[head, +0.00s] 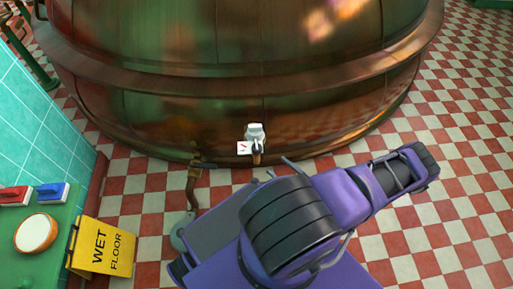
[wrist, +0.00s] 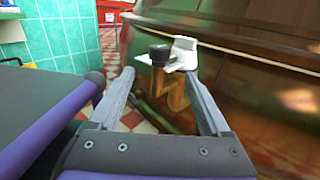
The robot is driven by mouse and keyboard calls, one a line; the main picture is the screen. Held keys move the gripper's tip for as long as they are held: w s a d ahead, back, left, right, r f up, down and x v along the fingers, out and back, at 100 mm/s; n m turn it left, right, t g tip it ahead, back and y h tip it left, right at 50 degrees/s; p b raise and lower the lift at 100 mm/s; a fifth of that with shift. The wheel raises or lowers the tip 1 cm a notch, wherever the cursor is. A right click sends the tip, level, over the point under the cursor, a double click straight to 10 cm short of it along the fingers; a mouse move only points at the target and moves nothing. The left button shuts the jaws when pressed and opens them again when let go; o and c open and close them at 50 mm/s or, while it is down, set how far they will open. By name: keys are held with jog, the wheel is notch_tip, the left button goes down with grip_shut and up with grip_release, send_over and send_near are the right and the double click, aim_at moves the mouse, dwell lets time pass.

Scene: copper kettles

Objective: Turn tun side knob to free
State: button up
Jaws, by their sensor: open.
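The large copper tun (head: 230,110) fills the top of the head view and the right of the wrist view (wrist: 255,85). On its lower side is a small fitting with a dark knob (head: 257,146), a white part (head: 254,131), a white plate with a red mark (head: 243,148) and a brass stem (head: 257,159). In the wrist view the dark knob (wrist: 160,53) and white part (wrist: 184,50) are ahead of my gripper (wrist: 158,82). My gripper is open. The brass stem (wrist: 176,92) shows between its fingers, with no clear contact. The knob's setting is unclear.
A bent pipe (head: 192,185) comes off the tun left of the knob. A yellow wet floor sign (head: 101,248) and a green surface (head: 60,225) with brushes and a round bowl are at left. The checkered floor (head: 460,130) is clear at right.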

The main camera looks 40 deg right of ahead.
aim_at(261, 152)
jog(key=w, duration=0.4)
jog(key=w+a, duration=0.1)
jog(key=w, duration=0.7)
jog(key=shift+w+a, duration=0.2)
grip_shut()
